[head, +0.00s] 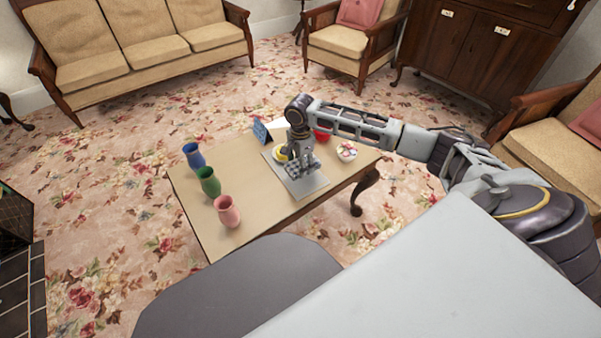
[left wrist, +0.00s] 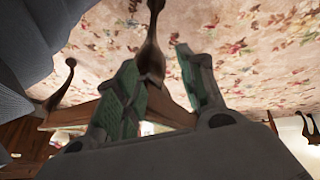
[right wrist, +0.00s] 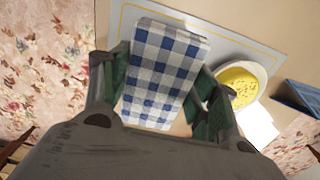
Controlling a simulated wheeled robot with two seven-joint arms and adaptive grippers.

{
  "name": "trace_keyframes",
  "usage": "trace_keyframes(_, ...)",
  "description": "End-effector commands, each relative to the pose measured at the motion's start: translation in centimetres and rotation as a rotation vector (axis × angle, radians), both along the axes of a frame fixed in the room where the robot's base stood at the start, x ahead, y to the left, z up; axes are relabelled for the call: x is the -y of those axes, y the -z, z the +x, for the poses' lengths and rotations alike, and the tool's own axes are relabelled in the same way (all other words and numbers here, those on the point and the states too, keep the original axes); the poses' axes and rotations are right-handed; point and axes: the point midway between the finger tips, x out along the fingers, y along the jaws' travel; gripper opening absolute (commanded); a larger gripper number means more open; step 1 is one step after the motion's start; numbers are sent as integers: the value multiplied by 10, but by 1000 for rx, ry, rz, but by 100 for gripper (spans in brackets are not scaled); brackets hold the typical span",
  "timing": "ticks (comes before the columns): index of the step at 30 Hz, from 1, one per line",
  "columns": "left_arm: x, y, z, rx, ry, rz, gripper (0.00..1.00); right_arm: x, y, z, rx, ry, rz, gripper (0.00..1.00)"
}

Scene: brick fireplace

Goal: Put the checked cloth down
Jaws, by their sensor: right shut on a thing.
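The checked cloth (right wrist: 163,70) is a blue and white folded piece between the fingers of my right gripper (right wrist: 160,95). In the head view the cloth (head: 306,168) shows just under the right gripper (head: 299,157), over the grey mat (head: 309,187) on the table. I cannot tell whether the cloth touches the mat. In the right wrist view it covers part of the mat (right wrist: 222,42), which has a thin yellow line. My left gripper (left wrist: 160,75) is open and empty, low beside the table's underside and a dark leg; the head view does not show it.
Blue (head: 193,155), green (head: 209,182) and pink (head: 227,211) vases stand on the table's left part (head: 254,213). A red thing (head: 322,134) and a bowl of colourful pieces (head: 346,150) are at the back right.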

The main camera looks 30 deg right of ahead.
Motion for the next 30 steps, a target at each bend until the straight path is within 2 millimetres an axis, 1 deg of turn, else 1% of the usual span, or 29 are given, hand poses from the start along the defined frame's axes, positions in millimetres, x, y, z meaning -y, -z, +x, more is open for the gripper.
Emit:
trace_keyframes(5,3,6,4,22,-6,-17,40,0,12,0,-1,0,0,41)
trace_keyframes(8,4,15,4,29,-11,-26,40,0,18,0,0,0,0,41)
trace_keyframes(12,5,27,0,29,-17,-36,40,0,26,0,-1,0,0,41)
trace_keyframes(15,3,28,-9,0,-14,-23,40,0,30,0,-2,1,1,41)
trace_keyframes(17,2,24,-11,-14,-10,-16,40,0,33,0,-1,1,1,41)
trace_keyframes(19,1,15,-10,-16,-5,-10,40,0,37,0,-1,1,0,41)
trace_keyframes(21,1,5,-6,-8,-3,-5,40,0,40,0,-1,1,-1,41)
trace_keyframes(24,0,-4,0,2,0,1,40,0,43,0,-1,0,-1,41)
trace_keyframes(27,-1,-7,5,10,1,4,40,0,44,0,0,0,0,41)
trace_keyframes(30,-1,-6,5,8,1,4,40,0,45,0,0,0,0,41)
